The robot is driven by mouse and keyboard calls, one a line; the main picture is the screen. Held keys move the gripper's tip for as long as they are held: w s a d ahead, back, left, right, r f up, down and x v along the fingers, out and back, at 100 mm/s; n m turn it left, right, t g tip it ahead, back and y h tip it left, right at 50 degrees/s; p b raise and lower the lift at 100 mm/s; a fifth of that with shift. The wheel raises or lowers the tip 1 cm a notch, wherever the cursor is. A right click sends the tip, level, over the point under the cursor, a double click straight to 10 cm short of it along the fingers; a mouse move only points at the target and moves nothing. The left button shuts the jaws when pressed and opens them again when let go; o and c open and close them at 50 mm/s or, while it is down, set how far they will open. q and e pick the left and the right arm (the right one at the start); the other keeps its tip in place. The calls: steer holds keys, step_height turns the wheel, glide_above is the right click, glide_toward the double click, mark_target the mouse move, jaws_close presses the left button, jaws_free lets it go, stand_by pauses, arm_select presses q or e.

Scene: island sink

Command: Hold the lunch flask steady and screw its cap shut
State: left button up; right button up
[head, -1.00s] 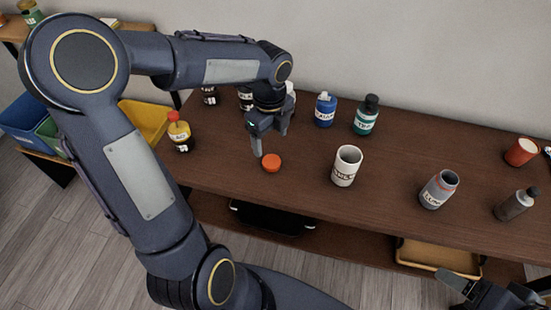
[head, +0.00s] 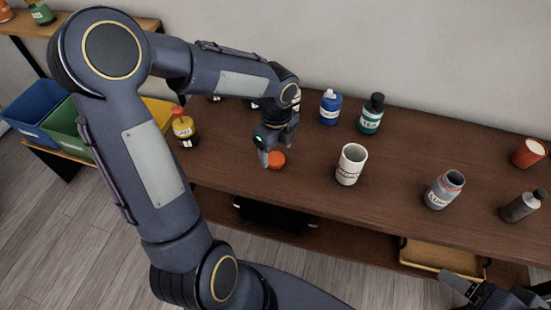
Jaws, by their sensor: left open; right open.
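An orange cap (head: 277,160), likely the flask's, lies on the table left of the white cup. My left gripper (head: 269,158) is open and low at the cap, one finger just at its left side; the other finger is hard to make out. My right gripper (head: 455,283) is open and empty at the lower right, in front of the table and away from the flask.
A white cup (head: 351,165) stands between cap and flask. A dark bottle (head: 521,205) and a red cup (head: 528,153) are right of the flask. Blue (head: 330,108) and green (head: 371,114) bottles stand behind. A yellow sauce bottle (head: 183,128) is at the left.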

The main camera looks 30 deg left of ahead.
arm_select(q)
steer(key=shift+f, duration=1.4)
steer(key=c, duration=1)
steer(key=shift+r, duration=0.15)
steer(key=shift+c, duration=0.2)
steer(key=shift+r, duration=0.6)
steer(key=s+d+r, duration=0.7)
steer(key=s+r, duration=0.4)
steer(key=shift+s+d+r+p, duration=0.3)
steer(key=shift+s+d+p, duration=0.05)
steer(key=shift+s, duration=0.05)
